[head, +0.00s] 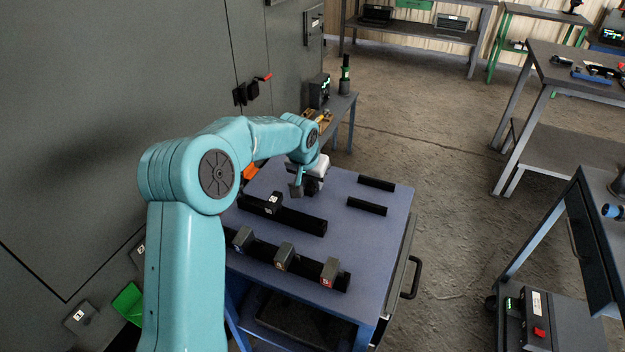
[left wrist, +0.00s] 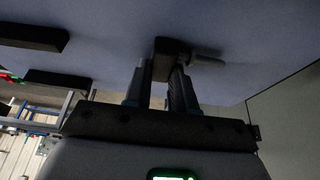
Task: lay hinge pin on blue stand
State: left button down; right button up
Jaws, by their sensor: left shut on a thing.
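My left gripper (head: 299,187) is low over the far part of a blue-topped cart (head: 345,235). A row of small grey stands (head: 284,256) on a black bar carries small coloured marks; the left one (head: 242,238) looks bluish. My right gripper is not in view.
A second black bar (head: 290,217) with a numbered block (head: 273,202) lies behind that row. Two black strips (head: 376,184) (head: 367,206) lie at the cart's right. A large grey cabinet (head: 110,110) stands close on the left. The cart's right front is bare.

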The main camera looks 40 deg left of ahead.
pick_arm(q)
jog(key=shift+s+d, duration=0.1)
jog(key=shift+s, duration=0.05)
jog(key=shift+f, duration=0.1)
jog(key=c, duration=0.9)
grip_release()
jog(key=shift+c, duration=0.2)
jog(key=shift+r, duration=0.65)
jog(key=v, duration=1.1)
jog(key=shift+s+d, duration=0.1)
jog(key=shift+s, duration=0.05)
